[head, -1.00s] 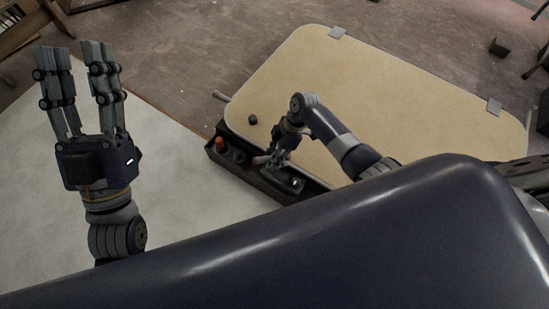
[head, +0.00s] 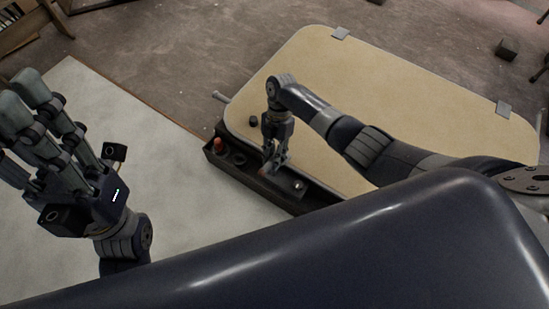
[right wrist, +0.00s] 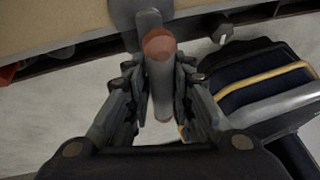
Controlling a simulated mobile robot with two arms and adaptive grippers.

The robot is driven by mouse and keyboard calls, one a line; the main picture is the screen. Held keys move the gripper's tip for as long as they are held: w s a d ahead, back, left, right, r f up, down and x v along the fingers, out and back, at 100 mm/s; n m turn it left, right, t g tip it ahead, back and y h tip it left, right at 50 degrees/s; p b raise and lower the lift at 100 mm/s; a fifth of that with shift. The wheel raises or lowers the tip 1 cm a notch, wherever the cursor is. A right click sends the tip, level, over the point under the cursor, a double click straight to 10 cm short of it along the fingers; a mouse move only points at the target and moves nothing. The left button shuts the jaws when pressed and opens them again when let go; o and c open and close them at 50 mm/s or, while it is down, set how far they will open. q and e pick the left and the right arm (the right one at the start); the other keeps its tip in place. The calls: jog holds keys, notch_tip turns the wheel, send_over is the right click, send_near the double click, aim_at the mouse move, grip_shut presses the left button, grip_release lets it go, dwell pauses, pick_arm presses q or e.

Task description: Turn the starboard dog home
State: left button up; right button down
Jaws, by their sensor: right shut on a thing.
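The tan hatch panel (head: 400,105) lies with its rounded edge near a dark tray. My right gripper (head: 272,163) reaches down over the hatch's near edge. In the right wrist view its fingers (right wrist: 158,105) are shut around a grey cylindrical handle with a reddish-brown end (right wrist: 159,45), which I take for the starboard dog. A grey plate (right wrist: 130,14) shows behind the handle. In the head view the fingers largely hide it. Another grey lever (head: 221,97) sticks out at the hatch's left corner. My left gripper (head: 20,125) is open and empty at the left.
The dark tray (head: 285,197) runs along the hatch's near edge and holds a red-orange piece (head: 219,144). A small dark knob (head: 253,121) sits on the hatch. The pale floor sheet (head: 110,115) at left is mostly clear.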

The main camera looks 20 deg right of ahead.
jog(key=shift+s+a+n, duration=0.1)
jog(key=shift+a+n, duration=0.1)
jog(key=shift+n, duration=0.2)
jog(key=c, duration=1.4)
grip_release()
jog(key=shift+d+r, duration=0.1)
jog(key=v, duration=1.2)
